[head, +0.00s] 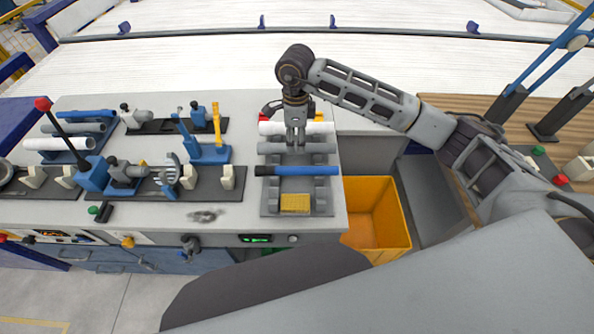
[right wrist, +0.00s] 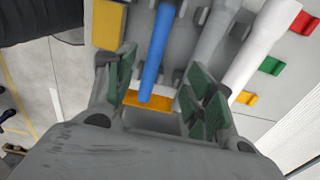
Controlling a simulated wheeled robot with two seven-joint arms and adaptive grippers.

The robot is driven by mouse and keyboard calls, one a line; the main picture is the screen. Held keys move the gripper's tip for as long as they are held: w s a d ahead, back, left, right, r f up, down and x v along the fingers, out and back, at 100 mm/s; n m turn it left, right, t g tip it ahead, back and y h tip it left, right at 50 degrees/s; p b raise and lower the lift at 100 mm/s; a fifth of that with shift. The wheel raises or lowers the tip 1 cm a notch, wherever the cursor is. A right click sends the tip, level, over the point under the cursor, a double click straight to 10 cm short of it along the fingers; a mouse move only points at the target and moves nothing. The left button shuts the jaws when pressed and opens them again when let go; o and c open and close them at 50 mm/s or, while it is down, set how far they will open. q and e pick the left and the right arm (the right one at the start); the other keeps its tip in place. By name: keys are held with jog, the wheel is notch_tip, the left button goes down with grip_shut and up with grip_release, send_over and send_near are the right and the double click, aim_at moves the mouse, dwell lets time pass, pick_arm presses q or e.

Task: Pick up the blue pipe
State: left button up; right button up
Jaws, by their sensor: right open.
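The blue pipe (head: 310,170) lies across a grey rack (head: 268,207) on the bench, with a black part at its left end. In the right wrist view the blue pipe (right wrist: 156,55) runs up the picture in the gap between my fingers. My right gripper (head: 296,148) hangs from above over the rack, just behind the blue pipe in the head view. In the right wrist view my right gripper (right wrist: 163,92) is open, its green-padded fingers apart on either side of the pipe and not visibly touching it. My left gripper is not in view.
Behind the blue pipe lie a grey pipe (head: 320,148) and a white pipe (head: 322,128). A yellow block (head: 295,203) sits at the rack's front. An orange bin (head: 385,195) stands right of the bench. Fixtures and another pipe rack (head: 75,130) fill the bench's left.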

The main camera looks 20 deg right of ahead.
dwell(0.4)
jog(key=p, duration=0.1)
send_over(298, 168)
jog(key=shift+w+a+f, duration=0.15)
jog(key=shift+f, duration=2)
jog(key=shift+w+a+f, duration=0.1)
jog(key=shift+w+f, duration=0.05)
jog(key=shift+f, duration=2)
jog(key=shift+f, duration=0.15)
jog(key=shift+s+d+f+p, duration=0.15)
jog(key=shift+f+p, duration=0.25)
jog(key=shift+f, duration=0.25)
jog(key=shift+s+d+f+p, duration=0.15)
jog(key=shift+f+p, duration=0.25)
jog(key=shift+f, duration=0.2)
jog(key=shift+a+f, duration=0.1)
jog(key=shift+f, duration=1.15)
jog(key=c, duration=1.1)
